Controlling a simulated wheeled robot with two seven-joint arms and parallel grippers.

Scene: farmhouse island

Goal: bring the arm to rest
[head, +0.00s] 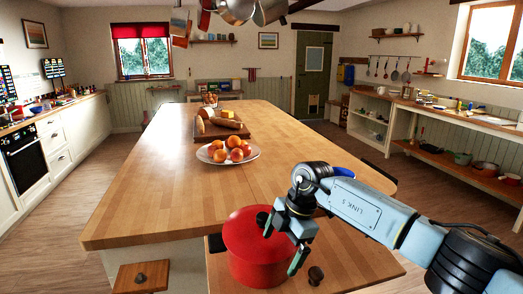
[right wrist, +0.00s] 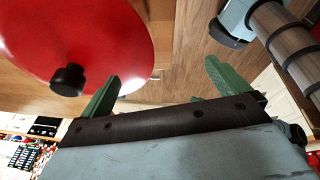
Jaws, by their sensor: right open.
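My right gripper (head: 283,245) is open at the near end of the island, beside and partly in front of a red lidded pot (head: 250,262). In the right wrist view, the two green fingers of my gripper (right wrist: 162,86) stand wide apart with nothing between them. The red pot lid (right wrist: 95,35) with its black knob (right wrist: 68,80) lies just past the left finger; whether they touch I cannot tell. My right arm reaches in from the lower right. My left gripper is not in view.
The long wooden island (head: 150,200) holds a plate (head: 207,157) of oranges and red fruit, and a board (head: 212,134) with bread behind it. A dark knob (head: 316,275) stands right of the pot. The island's left part is clear. Pans (head: 235,10) hang overhead.

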